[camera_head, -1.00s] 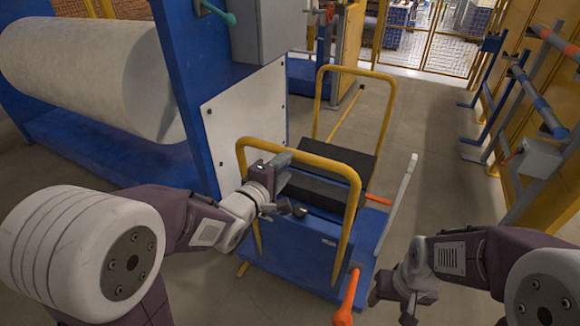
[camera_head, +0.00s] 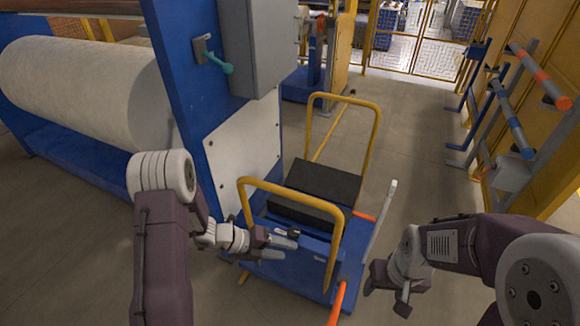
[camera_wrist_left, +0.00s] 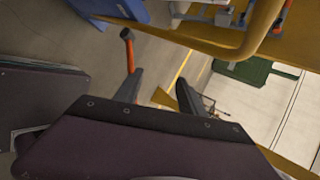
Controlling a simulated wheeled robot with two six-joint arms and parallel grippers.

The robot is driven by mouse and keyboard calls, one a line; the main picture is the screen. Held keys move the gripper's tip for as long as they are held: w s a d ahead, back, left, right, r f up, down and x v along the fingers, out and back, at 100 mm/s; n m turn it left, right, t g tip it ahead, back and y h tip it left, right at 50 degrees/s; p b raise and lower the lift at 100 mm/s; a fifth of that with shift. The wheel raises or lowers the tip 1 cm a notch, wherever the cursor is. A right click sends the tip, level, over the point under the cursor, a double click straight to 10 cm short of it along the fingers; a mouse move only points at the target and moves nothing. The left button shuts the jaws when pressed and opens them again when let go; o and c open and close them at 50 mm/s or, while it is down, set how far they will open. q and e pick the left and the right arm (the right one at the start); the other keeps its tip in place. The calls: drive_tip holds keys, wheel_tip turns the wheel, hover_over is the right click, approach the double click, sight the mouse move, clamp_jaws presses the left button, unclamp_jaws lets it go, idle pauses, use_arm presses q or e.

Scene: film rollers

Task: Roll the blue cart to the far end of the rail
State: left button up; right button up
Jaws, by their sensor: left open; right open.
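The blue cart (camera_head: 300,276) stands on the floor in the middle of the head view. It has a yellow hoop handle (camera_head: 290,193) at its near end, another (camera_head: 343,100) at its far end, and black blocks (camera_head: 325,180) on top. My left gripper (camera_head: 290,246) is open and empty by the near hoop, below its top bar; contact cannot be told. In the left wrist view its fingers (camera_wrist_left: 160,90) are apart, with a yellow bar (camera_wrist_left: 205,40) beyond them. My right gripper (camera_head: 385,288) is open and empty, right of the cart. I cannot make out the rail.
A blue machine frame with a white panel (camera_head: 240,150) and a big white roll (camera_head: 85,90) stand left of the cart. Orange levers (camera_head: 338,300) stick out from the cart. Racks (camera_head: 510,110) line the right. Floor beyond the cart is open up to a yellow fence.

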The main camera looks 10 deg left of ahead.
use_arm(q)
drive_tip(key=w+a+r+n+t+p, duration=0.1)
drive_tip(key=w+a+r+n+t, duration=0.1)
drive_tip(key=w+r+t, duration=0.1)
drive_tip(key=w+a+r+n+t, duration=0.2)
drive_tip(key=w+r+n+t, duration=0.1)
drive_tip(key=w, duration=0.1)
drive_tip(key=w+a+r+n+t+p, duration=0.1)
drive_tip(key=w+r+n+t, duration=0.1)
drive_tip(key=w, duration=0.2)
drive_tip(key=shift+a+r+n+t+p, duration=0.3)
drive_tip(key=shift+a+r+t+p, duration=0.05)
drive_tip(key=shift+a+r+t, duration=0.05)
drive_tip(key=p+x, duration=0.1)
drive_tip(key=x, duration=0.8)
drive_tip(key=shift+d, duration=0.2)
use_arm(e)
wheel_tip(320, 180, up, 6)
drive_tip(key=shift+f, duration=0.1)
use_arm(q)
clamp_jaws()
drive_tip(key=shift+s, duration=0.1)
